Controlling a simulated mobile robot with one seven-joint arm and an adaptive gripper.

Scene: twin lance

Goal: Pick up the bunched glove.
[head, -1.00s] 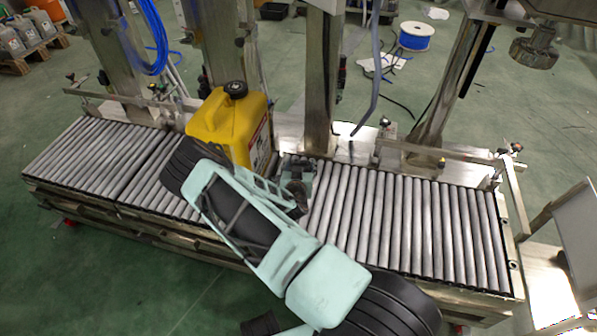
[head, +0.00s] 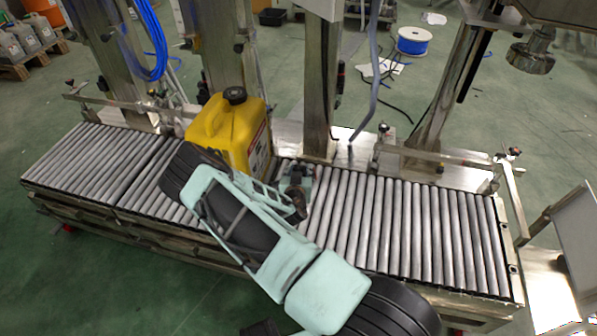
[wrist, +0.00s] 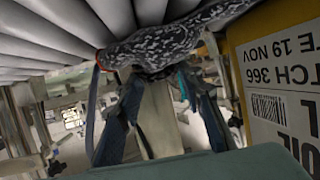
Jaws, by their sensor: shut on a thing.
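The bunched glove (wrist: 165,45) is mottled dark grey and white with a bit of red at its left end in the wrist view. It lies across the tips of my gripper (wrist: 165,78), whose two fingers are closed on it. The glove is right by the metal rollers; I cannot tell whether it still touches them. In the head view my gripper (head: 297,190) is low over the conveyor, just right of the yellow canister, and the glove is hard to tell apart from its dark fingers.
The yellow canister (head: 228,132) stands upright close to my gripper's left; its label (wrist: 283,85) fills the right of the wrist view. A steel post (head: 321,85) rises behind the gripper. The roller conveyor (head: 420,230) is bare to the right.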

